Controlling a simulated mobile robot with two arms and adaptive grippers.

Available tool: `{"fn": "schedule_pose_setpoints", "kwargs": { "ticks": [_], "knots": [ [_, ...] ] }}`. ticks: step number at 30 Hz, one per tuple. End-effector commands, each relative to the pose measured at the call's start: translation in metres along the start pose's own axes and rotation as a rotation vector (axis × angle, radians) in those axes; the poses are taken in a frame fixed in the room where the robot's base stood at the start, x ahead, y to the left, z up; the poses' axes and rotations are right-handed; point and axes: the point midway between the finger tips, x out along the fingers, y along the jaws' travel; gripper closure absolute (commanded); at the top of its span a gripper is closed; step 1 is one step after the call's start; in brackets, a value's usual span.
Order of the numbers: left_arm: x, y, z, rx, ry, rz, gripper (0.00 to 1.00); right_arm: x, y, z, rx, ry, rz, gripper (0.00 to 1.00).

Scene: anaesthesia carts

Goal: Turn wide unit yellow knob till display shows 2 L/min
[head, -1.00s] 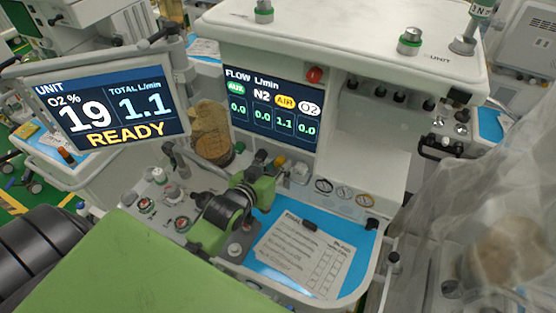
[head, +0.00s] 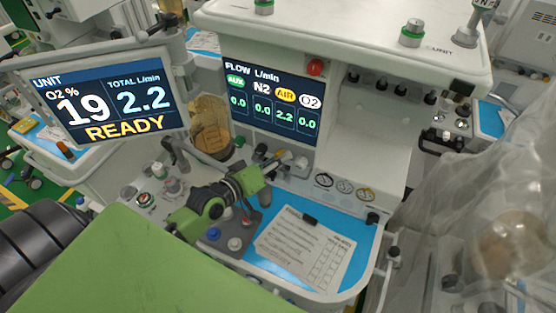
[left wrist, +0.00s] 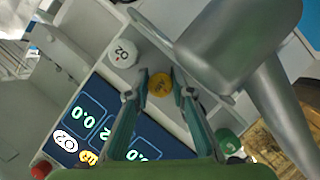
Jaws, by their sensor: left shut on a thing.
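The yellow AIR knob (left wrist: 160,85) sits between the two fingers of my left gripper (left wrist: 160,74) in the left wrist view, and the gripper is shut on it. In the head view my left gripper (head: 277,164) reaches the panel below the flow display, and it mostly hides the knob. The flow display (head: 271,104) shows AIR at 2.2 and AUX, N2 and O2 at 0.0. The unit screen (head: 105,101) shows O2 19 %, TOTAL 2.2 L/min and READY. My right gripper is not in view.
The white O2 knob (left wrist: 122,54) and a green knob (left wrist: 228,140) flank the yellow one. A red knob (head: 316,67) is above the flow display. A paper form (head: 305,247) lies on the blue work surface. A plastic-draped object (head: 490,220) stands at right.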

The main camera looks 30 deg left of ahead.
Motion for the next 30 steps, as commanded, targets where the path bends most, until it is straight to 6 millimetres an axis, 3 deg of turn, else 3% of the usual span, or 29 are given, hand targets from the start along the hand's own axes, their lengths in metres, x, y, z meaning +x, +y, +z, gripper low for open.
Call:
{"fn": "schedule_pose_setpoints", "kwargs": {
  "ticks": [12,13,14,24,30],
  "knots": [
    [0.000,0.000,0.001,-0.007,-0.002,0.003,1.00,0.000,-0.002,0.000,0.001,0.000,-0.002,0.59],
    [0.000,0.000,0.001,-0.007,-0.002,0.003,0.73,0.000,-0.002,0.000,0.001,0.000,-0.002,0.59],
    [0.000,0.000,0.001,-0.007,-0.002,0.003,0.71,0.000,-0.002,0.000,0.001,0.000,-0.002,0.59],
    [-0.001,0.000,0.001,-0.006,-0.001,0.002,0.71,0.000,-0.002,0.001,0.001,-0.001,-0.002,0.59],
    [-0.020,-0.001,0.001,-0.007,-0.002,0.000,0.71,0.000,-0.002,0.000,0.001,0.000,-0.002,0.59]
  ]
}}
